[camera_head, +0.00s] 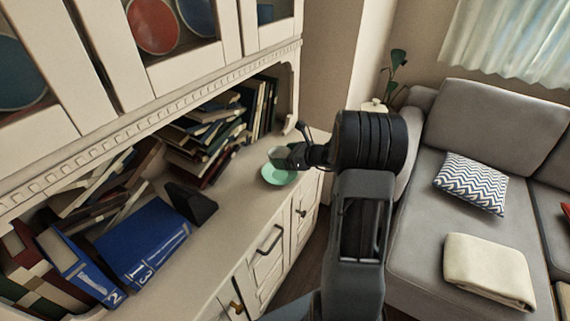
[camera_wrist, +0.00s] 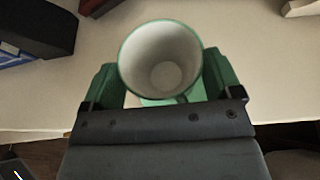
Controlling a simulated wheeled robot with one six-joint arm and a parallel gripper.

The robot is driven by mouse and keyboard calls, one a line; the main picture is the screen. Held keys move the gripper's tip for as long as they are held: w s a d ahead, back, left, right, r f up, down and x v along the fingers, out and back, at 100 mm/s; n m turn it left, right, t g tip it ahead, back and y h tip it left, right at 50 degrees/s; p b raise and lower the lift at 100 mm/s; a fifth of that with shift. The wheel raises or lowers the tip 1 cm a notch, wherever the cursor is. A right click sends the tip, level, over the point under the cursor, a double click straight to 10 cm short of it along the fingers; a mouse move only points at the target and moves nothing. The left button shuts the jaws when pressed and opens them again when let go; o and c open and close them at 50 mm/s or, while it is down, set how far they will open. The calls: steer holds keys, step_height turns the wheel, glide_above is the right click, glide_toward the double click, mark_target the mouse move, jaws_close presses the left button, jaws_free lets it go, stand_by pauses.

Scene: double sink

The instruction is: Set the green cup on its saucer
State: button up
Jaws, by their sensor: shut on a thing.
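The green cup (camera_wrist: 160,58) has a white inside and a green rim, and its open mouth faces the wrist camera. My gripper (camera_wrist: 160,76) is shut on the cup, one finger on each side of it. In the head view my gripper (camera_head: 288,156) is over the cabinet counter, above the green saucer (camera_head: 277,178). The cup is mostly hidden by the fingers there. A pale green strip of the saucer (camera_wrist: 150,102) shows below the cup in the wrist view. I cannot tell whether the cup touches the saucer.
The saucer lies on the cabinet counter (camera_head: 232,192) near its right end. Leaning books (camera_head: 205,140) stand behind and left, with a dark bookend (camera_head: 192,203) and blue binders (camera_head: 140,245) nearer. The counter's front edge is close. A grey sofa (camera_head: 425,205) stands right.

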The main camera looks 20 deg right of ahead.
steer(key=shift+w+d+f, duration=0.15)
steer(key=shift+w+f, duration=0.45)
steer(key=shift+f, duration=1.7)
